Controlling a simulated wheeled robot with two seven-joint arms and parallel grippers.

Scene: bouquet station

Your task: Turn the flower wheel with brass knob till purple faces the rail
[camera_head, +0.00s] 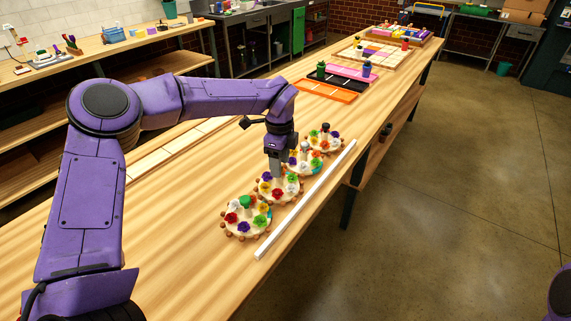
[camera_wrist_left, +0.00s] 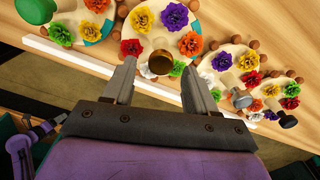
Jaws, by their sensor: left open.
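The brass-knob flower wheel is the second-nearest of the wheels in the head view (camera_head: 264,198), with its knob hidden by my left gripper. In the left wrist view, the brass knob (camera_wrist_left: 160,62) shows between the fingers of my left gripper (camera_wrist_left: 159,70). The gripper is open, pointing down over this wheel in the head view (camera_head: 277,172); contact cannot be made out. The purple flower (camera_wrist_left: 174,15) sits on the side away from the white rail (camera_head: 310,196). White and green flowers are on the rail side.
A green-knob wheel (camera_head: 245,202) stands nearer, close beside the brass one. Silver-knob (camera_head: 305,146) and black-knob (camera_head: 325,127) wheels stand beyond. The rail runs along the table's right edge. Orange and pink trays (camera_head: 325,91) lie farther back. Bare table lies left of the wheels.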

